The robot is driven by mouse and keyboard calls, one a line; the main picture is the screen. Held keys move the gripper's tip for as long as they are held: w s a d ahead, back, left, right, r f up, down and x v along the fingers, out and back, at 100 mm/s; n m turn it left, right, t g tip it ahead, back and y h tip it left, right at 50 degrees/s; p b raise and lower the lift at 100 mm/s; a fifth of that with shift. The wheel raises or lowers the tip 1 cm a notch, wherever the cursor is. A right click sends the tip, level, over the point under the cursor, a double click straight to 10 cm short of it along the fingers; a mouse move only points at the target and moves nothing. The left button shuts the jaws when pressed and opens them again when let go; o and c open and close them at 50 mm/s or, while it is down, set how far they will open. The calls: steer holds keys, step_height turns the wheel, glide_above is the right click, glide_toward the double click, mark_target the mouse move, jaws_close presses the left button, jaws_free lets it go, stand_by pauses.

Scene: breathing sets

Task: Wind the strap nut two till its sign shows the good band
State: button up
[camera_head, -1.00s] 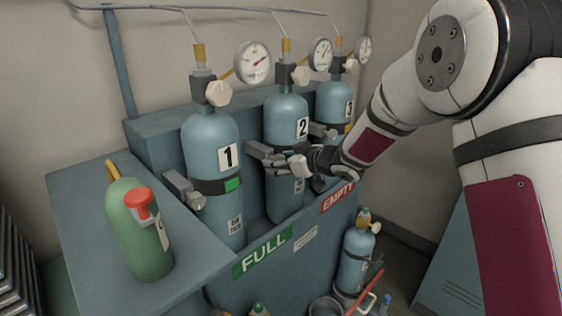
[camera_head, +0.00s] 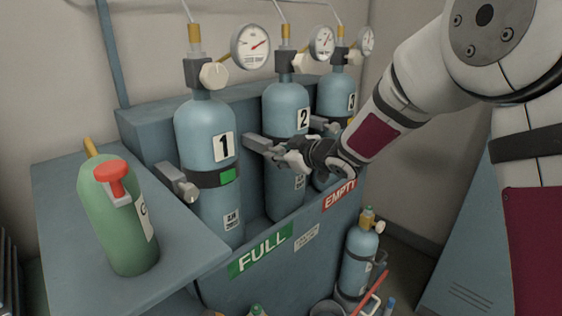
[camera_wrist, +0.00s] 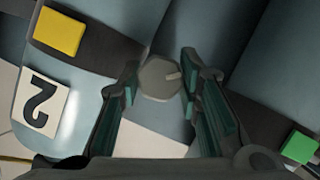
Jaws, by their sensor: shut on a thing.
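Cylinder two (camera_head: 283,108) stands in the middle of the rack. In the wrist view its "2" label (camera_wrist: 40,103) is upside down, and the sign (camera_wrist: 58,31) on its strap shows yellow. Strap nut two (camera_wrist: 160,78) is a round grey knob with a pale mark, at the left side of this cylinder. My gripper (camera_wrist: 160,83) is shut on it, one finger on each side. In the head view my gripper (camera_head: 284,154) hides the nut and the sign; the grey strap block (camera_head: 258,143) shows beside it.
Cylinder one (camera_head: 205,125) stands left, with a green sign (camera_head: 228,176) and its own nut (camera_head: 187,191). Cylinder three (camera_head: 335,95) is behind my arm. A green bottle (camera_head: 125,225) with a red top stands on the side shelf (camera_head: 60,200). A small cylinder (camera_head: 358,258) stands below.

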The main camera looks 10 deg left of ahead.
steer(key=shift+f+n+t+h+b, duration=0.2)
steer(key=shift+n+t+b, duration=0.35)
steer(key=shift+b, duration=1.65)
steer(key=shift+f+n+t+h+b, duration=0.2)
steer(key=shift+n+b, duration=0.55)
steer(key=shift+b, duration=1.4)
steer(key=shift+r+b, duration=0.1)
steer(key=shift+b, duration=0.4)
steer(key=shift+r+n+t+b, duration=0.2)
steer(key=shift+n+t+b, duration=0.3)
steer(key=shift+b, duration=1.1)
steer(key=o, duration=1.1)
steer(key=shift+o, duration=0.2)
steer(key=shift+s, duration=0.15)
steer(key=v, duration=1.2)
steer(key=shift+r, duration=0.15)
